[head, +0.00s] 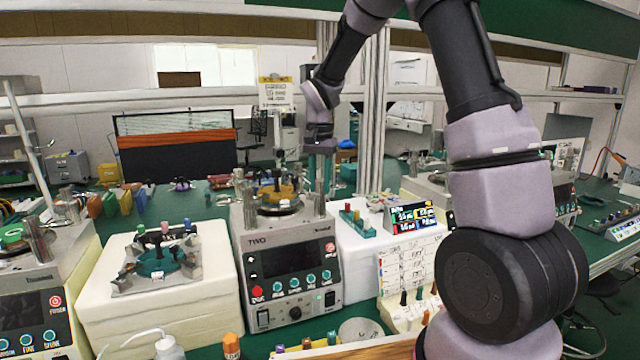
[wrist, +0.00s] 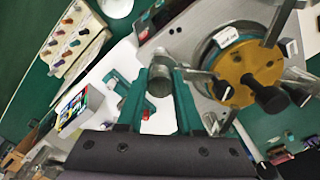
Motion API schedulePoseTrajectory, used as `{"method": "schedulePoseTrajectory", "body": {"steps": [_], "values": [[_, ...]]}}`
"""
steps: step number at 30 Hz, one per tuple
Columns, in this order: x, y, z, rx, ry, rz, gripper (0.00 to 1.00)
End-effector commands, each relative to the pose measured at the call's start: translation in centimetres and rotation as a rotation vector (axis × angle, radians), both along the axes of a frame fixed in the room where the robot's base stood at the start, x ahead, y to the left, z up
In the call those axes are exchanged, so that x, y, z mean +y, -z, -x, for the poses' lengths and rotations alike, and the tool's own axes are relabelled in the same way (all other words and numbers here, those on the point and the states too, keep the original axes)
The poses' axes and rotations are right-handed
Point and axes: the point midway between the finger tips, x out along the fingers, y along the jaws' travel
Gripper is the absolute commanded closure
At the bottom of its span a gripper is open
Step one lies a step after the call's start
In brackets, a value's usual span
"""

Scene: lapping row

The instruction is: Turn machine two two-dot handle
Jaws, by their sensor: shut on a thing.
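Machine two (head: 292,262), a pale unit with a front panel marked TWO, stands in the middle of the head view. A round plate with a yellow-orange disc (head: 279,192) sits on its top. My gripper (head: 319,188) reaches down at the right side of that top. In the wrist view my gripper (wrist: 160,82) has its teal fingers on either side of a grey metal cylindrical handle (wrist: 160,76) and is shut on it. The yellow-orange disc (wrist: 240,65) with black knobs lies to the right of the fingers. I cannot make out any dots on the handle.
A white block with a teal-ringed fixture (head: 157,264) stands left of machine two. A white block with a small peg rack (head: 356,220) and a display (head: 412,217) stand close on the right. Another machine (head: 38,300) is at far left. Bottles stand in front.

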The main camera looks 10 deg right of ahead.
Motion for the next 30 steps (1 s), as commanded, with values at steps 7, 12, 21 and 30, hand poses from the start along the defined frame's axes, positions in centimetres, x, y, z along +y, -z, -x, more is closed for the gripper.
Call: {"method": "schedulePoseTrajectory", "body": {"steps": [7,12,21,30], "values": [[-0.1,-0.2,-0.3,-0.009,-0.003,0.001,0.46],[0.0,-0.1,-0.2,-0.005,-0.002,0.001,0.35],[0.0,-1.0,-0.2,-0.005,-0.001,0.000,0.35],[0.0,-6.8,-0.2,-0.008,-0.001,0.000,0.35]]}}
